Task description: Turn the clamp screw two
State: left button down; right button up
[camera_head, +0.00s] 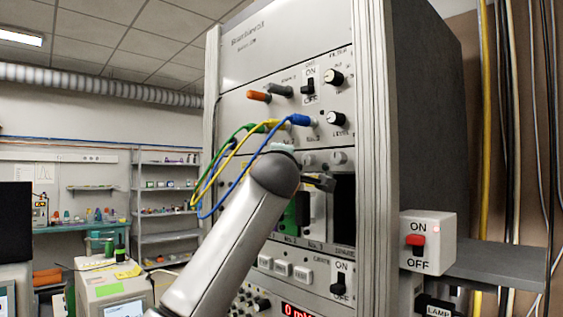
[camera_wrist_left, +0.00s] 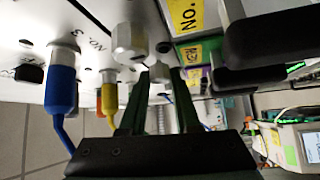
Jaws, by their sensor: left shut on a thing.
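My left gripper (camera_wrist_left: 162,76) is shut on a silver clamp screw (camera_wrist_left: 159,72) of the rack panel, with a dark finger on either side of it. Another silver clamp screw (camera_wrist_left: 130,40) is nearer the camera, just beside the fingers and apart from them. In the head view my left arm reaches up from the bottom to the panel, and its wrist hides the held screw. Two other clamp screws, one (camera_head: 308,158) near the wrist and one (camera_head: 338,157) farther right, show there. Which number the held screw bears cannot be read. My right gripper is not in view.
Blue (camera_head: 300,120), yellow and green cables hang from sockets just above my wrist. Card modules (camera_head: 312,214) and a dark open slot (camera_head: 343,210) lie below the screws. Shelves (camera_head: 165,200) stand far left.

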pick_arm(q)
jog(key=m+t+h, duration=0.1)
jog(key=m, duration=0.1)
jog(key=m+t+h, duration=0.1)
jog(key=m, duration=0.1)
jog(key=m+t, duration=0.1)
jog(key=m, duration=0.1)
jog(key=shift+w+a+f+t+h, duration=0.1)
jog(key=shift+f+t+h, duration=0.2)
jog(key=shift+h, duration=0.1)
jog(key=shift+m+h, duration=0.3)
jog(key=c, duration=0.6)
grip_release()
jog(key=shift+c, duration=0.2)
jog(key=v, duration=1.2)
